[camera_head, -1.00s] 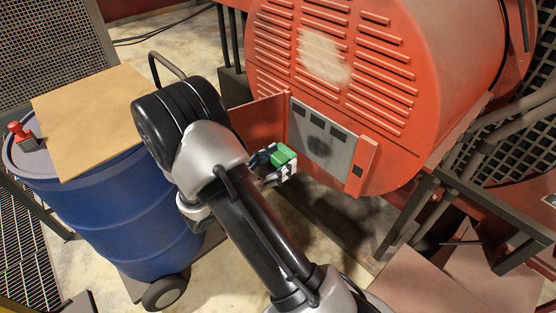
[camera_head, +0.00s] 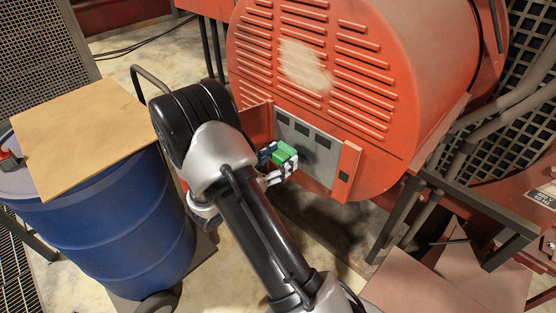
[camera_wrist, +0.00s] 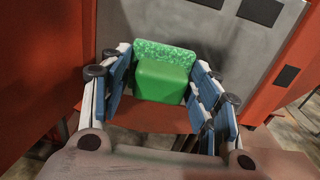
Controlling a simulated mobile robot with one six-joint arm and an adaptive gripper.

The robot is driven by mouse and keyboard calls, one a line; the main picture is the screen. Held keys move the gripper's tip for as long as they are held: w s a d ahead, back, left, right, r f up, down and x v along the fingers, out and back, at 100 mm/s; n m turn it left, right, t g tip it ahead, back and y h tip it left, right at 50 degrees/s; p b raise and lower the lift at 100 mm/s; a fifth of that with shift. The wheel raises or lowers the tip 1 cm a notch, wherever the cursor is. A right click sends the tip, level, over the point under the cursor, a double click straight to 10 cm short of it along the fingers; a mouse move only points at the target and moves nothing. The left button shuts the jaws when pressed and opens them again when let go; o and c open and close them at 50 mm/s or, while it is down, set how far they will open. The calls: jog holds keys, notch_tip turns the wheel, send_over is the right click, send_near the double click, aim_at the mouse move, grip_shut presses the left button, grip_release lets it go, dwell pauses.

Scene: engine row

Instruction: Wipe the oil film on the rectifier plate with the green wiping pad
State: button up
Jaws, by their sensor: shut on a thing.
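The green wiping pad (camera_head: 284,153) is held between the fingers of my gripper (camera_head: 277,160). In the wrist view the pad (camera_wrist: 164,80) sits between the blue finger pads, its speckled edge facing the plate. The grey rectifier plate (camera_head: 317,145) is on the red machine's end face, in an open box, with dark rectangles along its upper part. The pad is in front of the plate's left part; I cannot tell whether it touches. A dark smudge of oil film (camera_head: 308,154) shows just right of the pad; the pad and gripper may hide part of it.
The box's red side walls (camera_head: 346,171) stand out on both sides of the plate. A blue drum (camera_head: 120,235) with a tan board (camera_head: 85,135) on top stands at the left. Dark metal frame bars (camera_head: 398,215) are at the right.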

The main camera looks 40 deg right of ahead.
aim_at(311, 160)
jog(key=shift+w+d, duration=0.1)
jog(key=shift+d, duration=0.8)
dwell(0.4)
jog(key=shift+s, duration=1.75)
jog(key=shift+s+d, duration=0.25)
jog(key=shift+s, duration=1.5)
jog(key=shift+s+d, duration=0.2)
jog(key=shift+s, duration=1.55)
jog(key=shift+w+a+r, duration=0.1)
jog(key=shift+w+a, duration=0.05)
jog(key=shift+w, duration=1.6)
jog(key=shift+w+a+f, duration=0.1)
jog(key=shift+w+a, duration=0.05)
jog(key=shift+w, duration=1.65)
jog(key=shift+w+a+r, duration=0.1)
jog(key=shift+w+a, duration=0.05)
jog(key=shift+w, duration=1.6)
jog(key=shift+s+d+b, duration=0.15)
jog(key=shift+s+d, duration=0.05)
jog(key=shift+s, duration=2.45)
jog(key=shift+s+d+b, duration=0.15)
jog(key=shift+s+d, duration=0.05)
jog(key=shift+s, duration=2.45)
jog(key=shift+w+a, duration=0.1)
jog(key=shift+w, duration=1.8)
